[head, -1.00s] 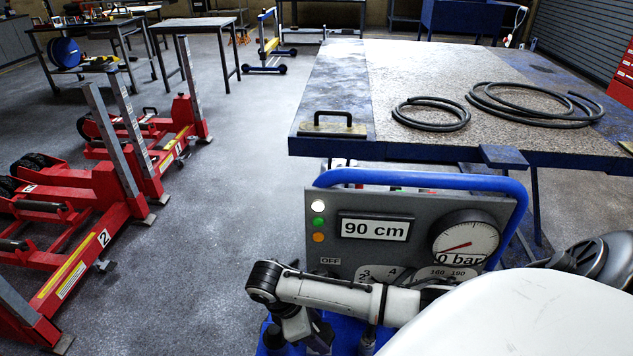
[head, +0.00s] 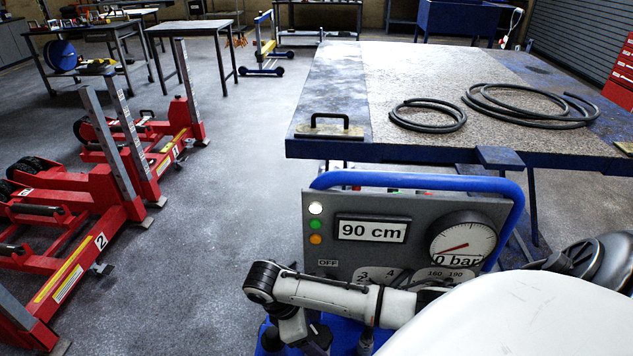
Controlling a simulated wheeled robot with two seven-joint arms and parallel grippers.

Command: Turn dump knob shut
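The grey control panel (head: 419,238) stands in a blue tubular frame (head: 420,181). It shows a "90 cm" display (head: 372,230), a pressure gauge (head: 462,240) reading about 0 bar, and a lit white lamp (head: 315,208) above green and orange lamps. Below are an "OFF" label (head: 328,263) and the tops of two number scales, one with 3 and 4 (head: 376,275), one with 160 and 190 (head: 451,274). I cannot make out the dump knob. My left gripper is not in view.
A blue-edged workbench (head: 400,153) with coiled hoses (head: 428,115) and a handled plate (head: 325,127) stands behind the panel. Red numbered lifting columns (head: 95,200) stand at the left. The floor between (head: 230,190) is clear. A black wheel-like part (head: 612,262) is at the right.

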